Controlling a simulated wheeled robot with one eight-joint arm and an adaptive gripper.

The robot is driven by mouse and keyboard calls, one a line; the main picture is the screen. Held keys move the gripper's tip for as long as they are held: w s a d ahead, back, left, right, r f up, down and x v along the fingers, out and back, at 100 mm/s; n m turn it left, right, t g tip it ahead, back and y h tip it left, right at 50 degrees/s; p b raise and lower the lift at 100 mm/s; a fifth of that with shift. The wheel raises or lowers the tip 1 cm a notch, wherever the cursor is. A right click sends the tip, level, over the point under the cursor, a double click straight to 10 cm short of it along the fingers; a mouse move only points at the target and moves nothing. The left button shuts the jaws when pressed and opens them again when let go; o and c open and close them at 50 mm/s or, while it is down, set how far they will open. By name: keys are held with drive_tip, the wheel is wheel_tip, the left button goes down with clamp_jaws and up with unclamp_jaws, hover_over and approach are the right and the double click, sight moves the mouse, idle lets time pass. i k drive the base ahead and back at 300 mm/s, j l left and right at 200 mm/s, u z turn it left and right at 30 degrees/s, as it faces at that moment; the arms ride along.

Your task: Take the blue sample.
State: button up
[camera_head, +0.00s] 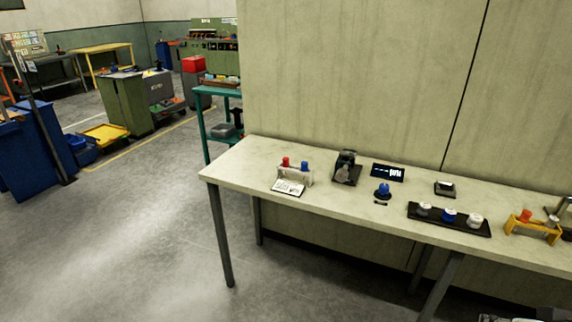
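Several blue items are on the pale table (335,205), and I cannot tell for sure which is the sample. A blue-capped piece (305,166) stands upright in a small white rack (309,178), right of a red one (285,161). A round blue piece on a dark base (383,190) stands alone near the table's middle. A blue piece with a white top (449,215) sits in the middle of a black tray (470,229), between two whitish pieces. My gripper is not clearly visible; only grey parts, perhaps of my arm, show at the bottom right edge.
A white card with print (289,188) lies before the rack. A dark device (346,168) and a black display (387,172) stand behind. An orange rack (531,229) with an orange piece is at the right. The wall closes the table's back; open floor (130,240) lies left.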

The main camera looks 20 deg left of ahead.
sight(304, 163)
drive_tip(key=i+j, duration=0.4)
drive_tip(key=j, duration=0.2)
drive_tip(key=i+j, duration=0.4)
drive_tip(key=j, duration=0.2)
drive_tip(key=i+j, duration=0.4)
drive_tip(key=j, duration=0.2)
drive_tip(key=u, duration=0.05)
